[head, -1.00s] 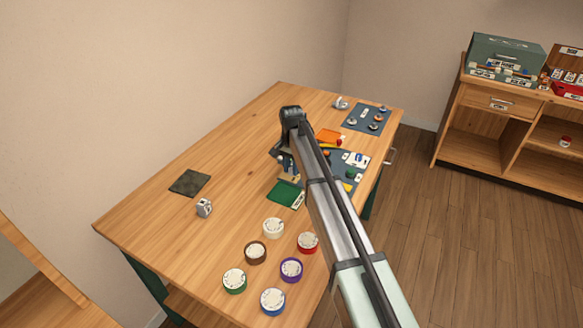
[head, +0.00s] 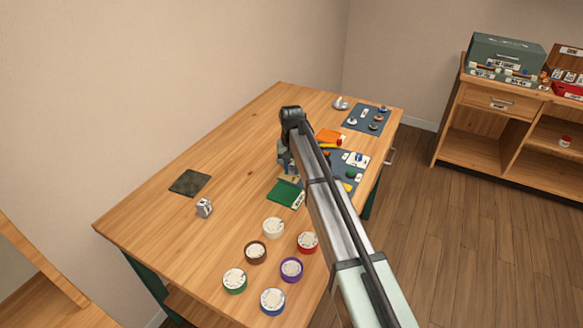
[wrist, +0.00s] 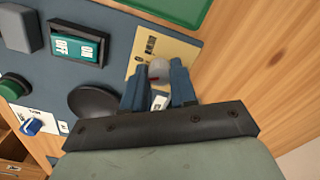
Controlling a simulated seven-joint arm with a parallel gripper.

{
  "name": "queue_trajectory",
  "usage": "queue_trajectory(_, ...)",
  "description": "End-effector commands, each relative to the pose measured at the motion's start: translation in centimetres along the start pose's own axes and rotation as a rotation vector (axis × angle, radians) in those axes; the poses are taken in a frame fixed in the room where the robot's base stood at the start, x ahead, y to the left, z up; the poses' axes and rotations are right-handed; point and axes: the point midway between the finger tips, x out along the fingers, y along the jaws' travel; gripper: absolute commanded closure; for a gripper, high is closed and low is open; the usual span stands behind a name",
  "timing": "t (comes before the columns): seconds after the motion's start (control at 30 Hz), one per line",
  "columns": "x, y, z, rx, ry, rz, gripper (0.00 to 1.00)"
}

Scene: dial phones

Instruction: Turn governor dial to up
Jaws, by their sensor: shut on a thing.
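A small grey round dial (wrist: 159,68) with a red mark sits on a tan plate (wrist: 187,50) of the blue-grey panel (wrist: 80,15) in the wrist view. The plate's label is too small to read, so I cannot confirm the name governor. My gripper (wrist: 158,84) has one blue finger on each side of the dial and is shut on it. The fingers hide part of the dial and the lower plate, and which way the dial points is unclear. In the head view my gripper (head: 286,162) is low at the panel, partly behind my arm.
Beside the dial are a green ON/OFF rocker switch (wrist: 78,46), a black round knob (wrist: 93,102), a green button (wrist: 12,88) and a blue knob (wrist: 31,126). A green mat (head: 284,193) lies near my gripper.

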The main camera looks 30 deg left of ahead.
Motion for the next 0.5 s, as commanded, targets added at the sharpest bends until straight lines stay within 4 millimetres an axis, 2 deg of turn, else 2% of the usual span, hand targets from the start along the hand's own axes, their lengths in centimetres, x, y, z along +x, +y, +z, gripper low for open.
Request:
queue_trajectory(0.2,-0.03,0.00,0.00,-0.138,0.000,0.000,1.00)
queue_trajectory(0.5,-0.03,0.00,0.00,-0.240,0.000,0.000,1.00)
